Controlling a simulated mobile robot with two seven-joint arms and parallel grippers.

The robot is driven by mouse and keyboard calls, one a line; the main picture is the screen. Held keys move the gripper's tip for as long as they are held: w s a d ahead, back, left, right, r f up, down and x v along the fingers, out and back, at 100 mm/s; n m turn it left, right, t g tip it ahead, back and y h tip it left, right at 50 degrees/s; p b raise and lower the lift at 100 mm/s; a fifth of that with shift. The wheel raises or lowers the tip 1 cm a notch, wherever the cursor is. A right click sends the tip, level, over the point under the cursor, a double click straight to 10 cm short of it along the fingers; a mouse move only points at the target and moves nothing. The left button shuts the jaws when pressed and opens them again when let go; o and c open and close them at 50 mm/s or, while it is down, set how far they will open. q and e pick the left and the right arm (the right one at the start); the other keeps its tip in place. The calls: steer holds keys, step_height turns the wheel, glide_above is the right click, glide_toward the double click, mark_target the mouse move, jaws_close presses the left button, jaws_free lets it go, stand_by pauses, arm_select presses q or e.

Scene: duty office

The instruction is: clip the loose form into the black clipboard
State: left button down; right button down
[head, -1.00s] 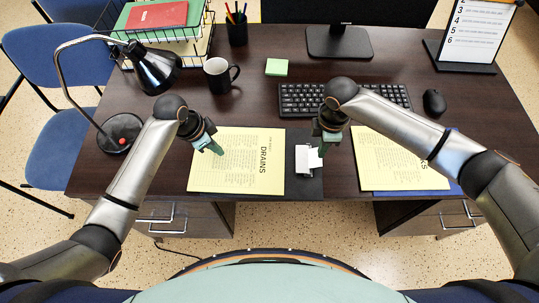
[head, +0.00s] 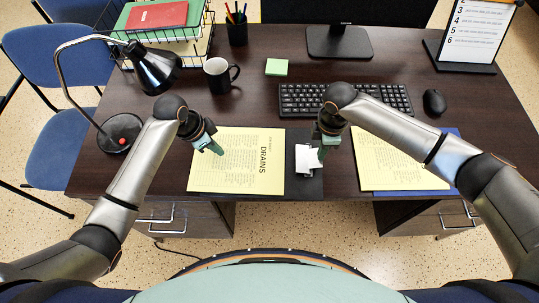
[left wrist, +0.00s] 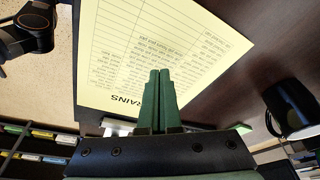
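The loose yellow form (head: 232,172), headed DRAINS, lies flat, covering the left part of the black clipboard (head: 308,187). The form's right edge lies just left of the clipboard's pale metal clip (head: 305,160), with a narrow dark gap between them. My left gripper (head: 218,150) is over the form's upper left part. In the left wrist view its green fingers (left wrist: 159,95) are together over the form (left wrist: 150,45), with no paper seen between them. My right gripper (head: 321,153) is down at the clip's right side; its finger gap is hidden.
A blue clipboard (head: 446,192) with another yellow form (head: 395,165) lies to the right. Behind are a keyboard (head: 300,99), a mouse (head: 434,102), green notes (head: 277,67) and a dark mug (head: 217,80). A lamp (head: 155,70) stands at the left.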

mark_target(236, 158)
arm_select(q)
steer(key=shift+f, duration=1.15)
stand_by(1.4)
steer(key=shift+d, duration=0.6)
steer(key=shift+d, duration=0.2)
steer(key=shift+d, duration=0.4)
steer(key=shift+s+d, duration=0.1)
steer(key=shift+d, duration=0.1)
stand_by(0.5)
steer(key=shift+d+f, duration=0.1)
steer(key=shift+d, duration=0.35)
steer(key=shift+s+d, duration=0.1)
steer(key=shift+d, duration=0.8)
stand_by(0.4)
steer(key=shift+d, duration=0.3)
